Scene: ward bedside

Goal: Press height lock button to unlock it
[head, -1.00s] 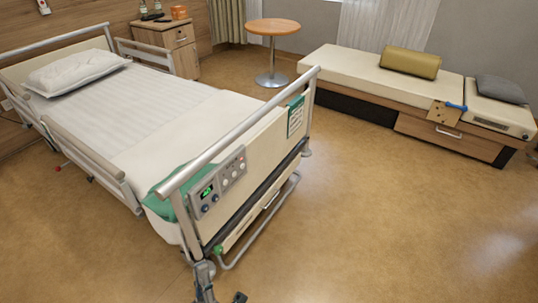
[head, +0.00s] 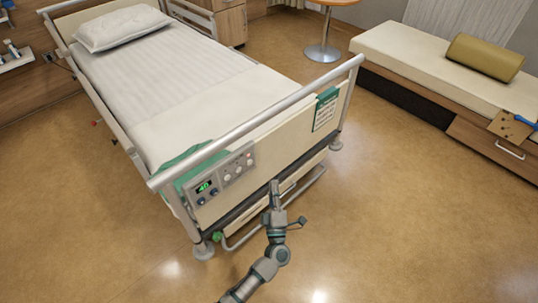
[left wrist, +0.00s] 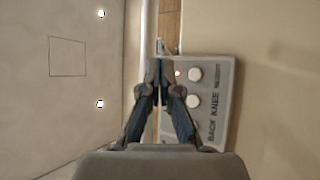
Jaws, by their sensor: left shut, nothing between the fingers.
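The bed's control panel (head: 220,180) is a grey box on the footboard, with a lit green display (head: 204,187) reading about 40, dark knobs below it and pale round buttons to the right. In the left wrist view the panel (left wrist: 215,115) shows white buttons (left wrist: 194,88), the words BACK and KNEE, and a small red light (left wrist: 178,73) close to the fingertips. I cannot read which button is the height lock. My left gripper (head: 274,188) is shut and empty, in front of the footboard, right of and slightly below the panel. Contact with the panel is not visible. My right gripper is out of view.
The bed's metal top rail (head: 265,118) runs above the panel. A green notice card (head: 326,108) hangs farther right on the footboard. A lower frame bar (head: 280,208) sits below. The floor (head: 400,220) right of the bed is clear; a bench (head: 440,62) stands farther off.

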